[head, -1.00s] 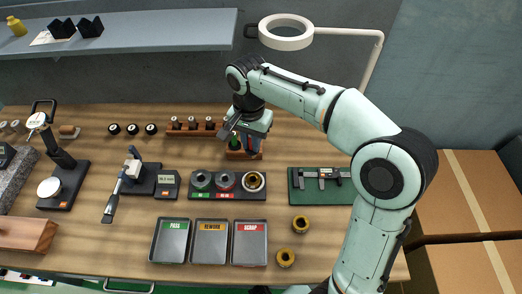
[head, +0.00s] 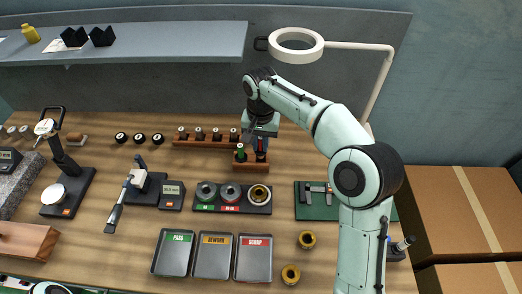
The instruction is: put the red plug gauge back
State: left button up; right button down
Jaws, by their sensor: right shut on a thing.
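The red plug gauge (head: 261,156) is upright at the right side of a small wooden stand (head: 250,167), partly hidden by my gripper. The green plug gauge (head: 241,153) stands upright at the left side of the same stand. My right gripper (head: 262,139) comes down from above and is shut on the red plug gauge. I cannot tell whether the red gauge is fully seated in its hole.
A rack of several small gauges (head: 183,142) stands close behind and left. A dark ring-gauge tray (head: 231,209) lies in front. A green mat with a caliper (head: 303,210) is to the right. Three sorting trays (head: 213,275) lie nearer. A ring lamp (head: 296,55) hangs above.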

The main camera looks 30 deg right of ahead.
aim_at(261, 150)
pick_arm(q)
jog(key=shift+s+f, duration=0.15)
jog(key=shift+f, duration=0.15)
pick_arm(e)
jog(key=shift+f, duration=1.45)
jog(key=shift+f, duration=0.1)
jog(key=shift+f+b, duration=0.35)
jog(key=shift+f, duration=0.05)
jog(key=c, duration=1.1)
grip_release()
pick_arm(q)
jog(key=shift+f, duration=0.15)
pick_arm(e)
jog(key=shift+o, duration=0.2)
jog(key=shift+r, duration=0.15)
notch_tip(261, 150, up, 12)
jog(key=p, duration=0.3)
jog(key=shift+r, duration=0.35)
pick_arm(q)
jog(key=r, duration=0.1)
jog(key=w+r, duration=0.1)
jog(key=r, duration=0.1)
jog(key=shift+w+r, duration=0.3)
jog(key=shift+w, duration=0.1)
